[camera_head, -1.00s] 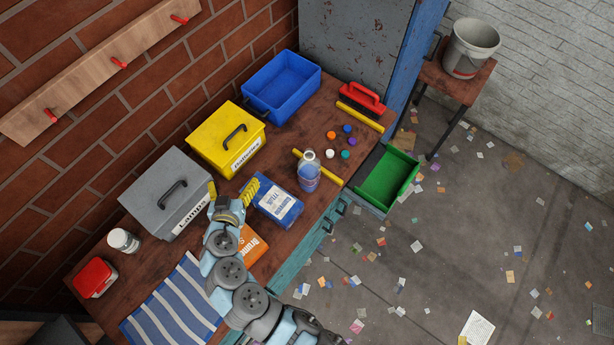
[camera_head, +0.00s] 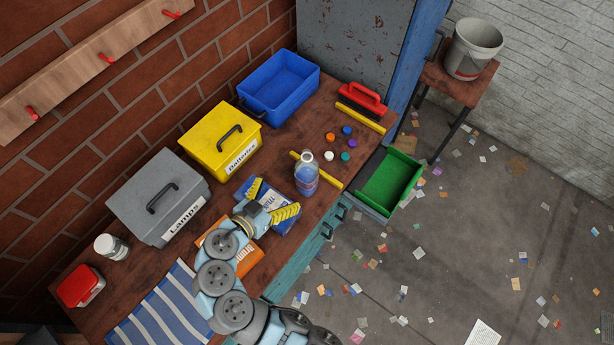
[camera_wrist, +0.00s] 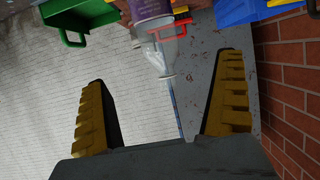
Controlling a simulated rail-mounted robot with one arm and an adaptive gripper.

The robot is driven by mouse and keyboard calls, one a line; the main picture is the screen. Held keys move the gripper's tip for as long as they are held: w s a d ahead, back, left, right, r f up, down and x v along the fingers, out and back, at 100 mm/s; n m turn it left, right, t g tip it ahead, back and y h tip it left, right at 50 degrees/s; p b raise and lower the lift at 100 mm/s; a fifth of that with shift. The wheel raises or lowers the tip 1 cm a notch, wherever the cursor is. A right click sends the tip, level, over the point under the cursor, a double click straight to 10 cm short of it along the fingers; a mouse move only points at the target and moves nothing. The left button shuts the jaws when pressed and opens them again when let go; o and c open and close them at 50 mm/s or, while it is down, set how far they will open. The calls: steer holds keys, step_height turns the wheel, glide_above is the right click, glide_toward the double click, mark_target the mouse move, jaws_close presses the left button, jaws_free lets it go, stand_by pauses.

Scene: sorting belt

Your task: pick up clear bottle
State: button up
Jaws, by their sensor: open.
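The clear bottle (camera_head: 306,179) stands upright near the front edge of the bench, with bluish contents or label and a pale top. My gripper (camera_head: 272,200) is open and empty, left of the bottle and above a blue packet (camera_head: 286,219). Its yellow fingers point toward the bottle without touching it. In the wrist view the bottle (camera_wrist: 160,45) appears inverted, with a purple label, between and beyond the spread fingers (camera_wrist: 165,90).
Several coloured caps (camera_head: 329,156) and a yellow bar (camera_head: 325,174) lie near the bottle. A green tray (camera_head: 391,182) is at its right. The yellow box (camera_head: 208,140), grey box (camera_head: 150,195) and blue bin (camera_head: 275,85) line the wall. An orange packet (camera_head: 250,262) lies under my arm.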

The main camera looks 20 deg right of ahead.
mark_target(301, 174)
steer(key=p+x, duration=0.1)
steer(key=x, duration=0.7)
steer(key=shift+w+d+f, duration=0.1)
steer(key=shift+d+f, duration=0.05)
steer(key=shift+d, duration=0.15)
steer(key=shift+p+x, duration=0.6)
steer(key=shift+x, duration=1.3)
steer(key=shift+w+d+f, duration=0.15)
steer(key=shift+w+d, duration=0.15)
steer(key=shift+d, duration=0.3)
steer(key=c, duration=1.3)
